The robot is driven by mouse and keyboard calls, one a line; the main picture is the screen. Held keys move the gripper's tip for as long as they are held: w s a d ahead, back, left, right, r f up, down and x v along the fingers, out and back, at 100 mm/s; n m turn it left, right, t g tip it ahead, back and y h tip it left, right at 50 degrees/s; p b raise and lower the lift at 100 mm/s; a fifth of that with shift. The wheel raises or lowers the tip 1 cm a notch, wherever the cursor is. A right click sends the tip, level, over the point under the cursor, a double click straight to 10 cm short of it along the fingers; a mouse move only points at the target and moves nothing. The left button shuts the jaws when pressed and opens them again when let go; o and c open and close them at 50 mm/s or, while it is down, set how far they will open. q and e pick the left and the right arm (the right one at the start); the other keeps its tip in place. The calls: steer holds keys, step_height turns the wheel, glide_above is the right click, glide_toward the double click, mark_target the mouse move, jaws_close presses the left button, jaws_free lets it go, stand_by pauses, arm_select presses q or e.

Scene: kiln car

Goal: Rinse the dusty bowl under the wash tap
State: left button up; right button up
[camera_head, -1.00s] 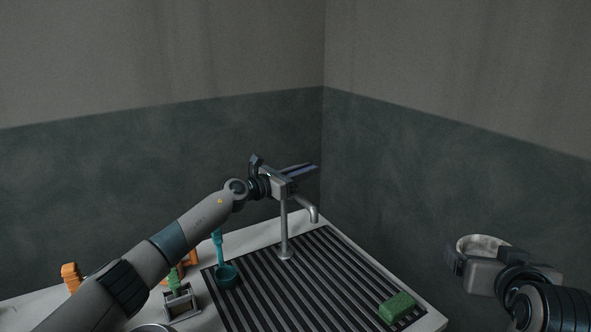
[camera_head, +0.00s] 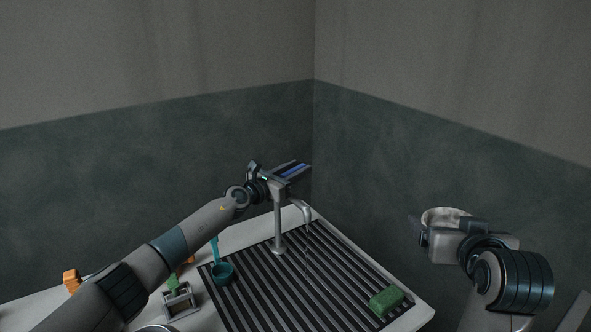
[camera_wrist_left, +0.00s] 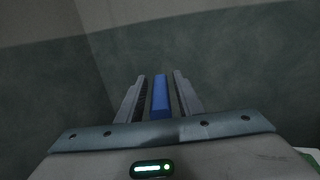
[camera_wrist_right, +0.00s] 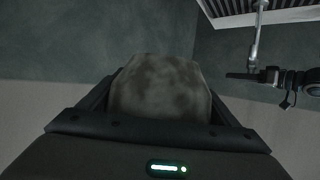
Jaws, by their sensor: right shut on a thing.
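The dusty bowl (camera_head: 445,217) is pale with grey-brown blotches; it fills the middle of the right wrist view (camera_wrist_right: 160,88). My right gripper (camera_head: 436,222) is shut on it and holds it in the air, right of the drain table and apart from the tap. The wash tap (camera_head: 279,225) is a grey post with a curved spout. A faint thin line, like running water, hangs below the spout. My left gripper (camera_head: 298,168) is at the top of the tap, open around a blue bar (camera_wrist_left: 160,97), with narrow gaps on both sides.
A slatted drain (camera_head: 330,262) lies under the tap, with a green sponge (camera_head: 386,302) at its front right. A teal ladle-like tool (camera_head: 222,270), a grey holder (camera_head: 179,300) and an orange item (camera_head: 72,280) are at the left. Walls stand behind.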

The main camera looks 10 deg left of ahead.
steer(key=shift+r, duration=0.15)
arm_select(q)
steer(key=shift+p+v, duration=0.55)
steer(key=shift+v, duration=0.4)
arm_select(e)
steer(key=shift+r, duration=0.45)
step_height(320, 180, up, 3)
steer(key=p, duration=0.3)
arm_select(q)
steer(key=v, duration=1)
steer(key=shift+s+f, duration=0.1)
steer(key=shift+f, duration=0.1)
